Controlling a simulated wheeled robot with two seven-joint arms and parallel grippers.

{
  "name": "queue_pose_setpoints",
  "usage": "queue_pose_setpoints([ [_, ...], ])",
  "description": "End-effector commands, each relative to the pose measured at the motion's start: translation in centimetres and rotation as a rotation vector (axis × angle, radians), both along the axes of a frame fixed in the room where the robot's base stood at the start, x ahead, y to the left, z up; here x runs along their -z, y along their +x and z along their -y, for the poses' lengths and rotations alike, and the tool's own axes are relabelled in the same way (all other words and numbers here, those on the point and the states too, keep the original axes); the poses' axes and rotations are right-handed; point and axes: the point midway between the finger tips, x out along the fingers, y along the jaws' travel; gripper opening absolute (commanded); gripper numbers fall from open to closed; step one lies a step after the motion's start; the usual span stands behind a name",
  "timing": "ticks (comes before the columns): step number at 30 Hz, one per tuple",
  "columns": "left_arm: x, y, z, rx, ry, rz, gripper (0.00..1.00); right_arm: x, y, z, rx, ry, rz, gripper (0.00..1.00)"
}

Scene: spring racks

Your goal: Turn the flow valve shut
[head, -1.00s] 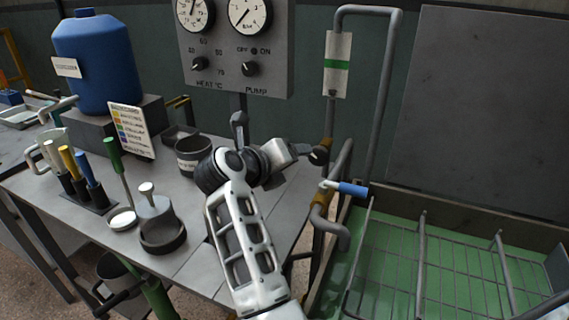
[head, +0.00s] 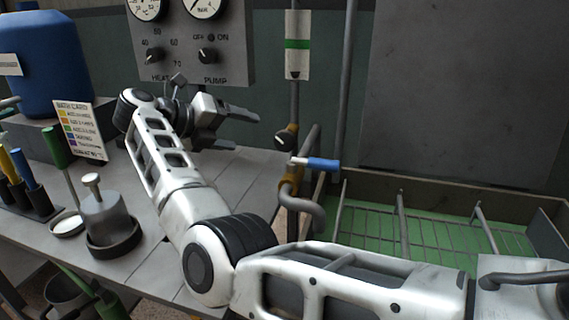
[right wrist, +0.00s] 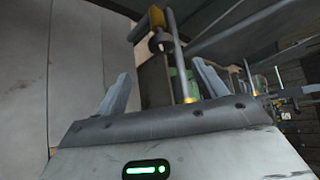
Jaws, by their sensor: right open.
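The flow valve's blue-handled lever (head: 322,164) sticks out to the right from the pipe beside the table's right end, roughly level. Above it on the pipe is a dark round knob with a yellow collar (head: 287,137). My right gripper (head: 240,129) is open and empty, left of the pipe, its fingers pointing right toward it and apart from the lever. In the right wrist view the open fingers (right wrist: 165,90) frame a pipe with a yellow-collared knob (right wrist: 160,38) ahead. I cannot make out the blue lever there. My left gripper is not in view.
A panel with gauges and HEAT and PUMP knobs (head: 190,45) stands behind my gripper. A green-floored rack basin (head: 440,235) lies right of the pipe. A metal pot (head: 105,215), tool holder and blue drum (head: 35,65) stand at the left.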

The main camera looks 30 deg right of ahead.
Motion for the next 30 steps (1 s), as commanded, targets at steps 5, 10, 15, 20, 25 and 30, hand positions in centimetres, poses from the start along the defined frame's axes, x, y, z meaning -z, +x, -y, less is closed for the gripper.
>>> queue_pose_setpoints([
  [5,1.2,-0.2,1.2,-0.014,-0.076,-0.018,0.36,-0.6,0.2,-1.8,0.023,0.007,-0.031,0.71],
  [10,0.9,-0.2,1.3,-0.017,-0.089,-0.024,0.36,-0.5,0.2,-1.2,0.030,0.009,-0.040,0.71],
  [15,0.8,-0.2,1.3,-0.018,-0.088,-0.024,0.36,0.7,0.3,1.5,0.031,0.009,-0.041,0.71],
  [20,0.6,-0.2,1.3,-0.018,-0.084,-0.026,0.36,2.2,0.4,4.7,0.031,0.007,-0.041,0.71],
  [25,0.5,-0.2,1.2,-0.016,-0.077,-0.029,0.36,3.8,0.5,8.0,0.029,0.006,-0.041,0.71],
  [30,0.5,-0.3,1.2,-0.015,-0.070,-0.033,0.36,5.0,0.7,10.5,0.028,0.006,-0.040,0.71],
])
